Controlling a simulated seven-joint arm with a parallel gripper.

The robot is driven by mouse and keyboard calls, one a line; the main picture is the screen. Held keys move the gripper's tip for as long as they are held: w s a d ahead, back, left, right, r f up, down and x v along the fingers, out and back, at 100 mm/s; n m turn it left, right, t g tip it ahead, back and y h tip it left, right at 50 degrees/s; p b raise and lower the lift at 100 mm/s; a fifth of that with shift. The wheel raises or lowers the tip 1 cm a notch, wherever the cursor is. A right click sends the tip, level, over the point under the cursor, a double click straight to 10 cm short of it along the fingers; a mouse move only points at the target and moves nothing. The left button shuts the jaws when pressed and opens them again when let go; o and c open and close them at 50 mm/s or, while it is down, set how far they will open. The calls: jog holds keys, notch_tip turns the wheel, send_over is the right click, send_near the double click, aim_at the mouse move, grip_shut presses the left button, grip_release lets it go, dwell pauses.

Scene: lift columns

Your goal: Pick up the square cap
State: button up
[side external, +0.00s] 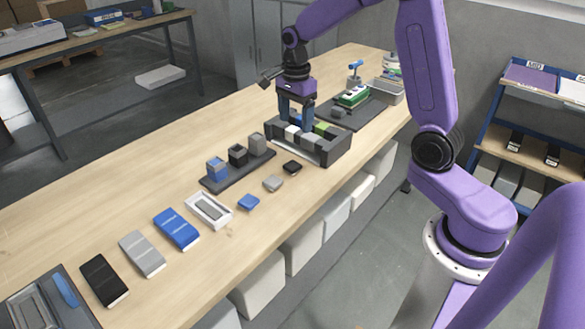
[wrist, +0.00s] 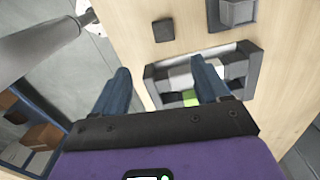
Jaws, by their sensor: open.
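Three small square-looking caps lie in a row on the wooden table in the side external view: a blue one (side external: 248,202), a grey one (side external: 272,183) and a black one (side external: 292,167). I cannot tell which of them the task names. A dark square cap also shows near the top of the wrist view (wrist: 163,31). My gripper (side external: 296,117) points down over the dark compartment tray (side external: 322,150), behind the caps. Its blue fingers are apart in the wrist view (wrist: 160,75), with nothing held between them. Their exact height above the tray is unclear.
The tray holds white, black and green blocks. Blue, black and grey columns stand on a dark base (side external: 240,174) left of the caps. A white frame (side external: 209,210) and flat blue, grey and black cases lie nearer. A dark mat (side external: 345,112) with parts lies behind.

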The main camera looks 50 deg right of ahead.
send_over(293, 165)
jog(key=f, duration=1)
jog(key=shift+s+f, duration=0.15)
jog(key=shift+s, duration=0.15)
jog(key=shift+w+f, duration=0.2)
jog(key=shift+f, duration=1.1)
jog(key=shift+w+f, duration=0.2)
jog(key=shift+f, duration=1.1)
jog(key=shift+c, duration=0.3)
jog(key=c, duration=1.1)
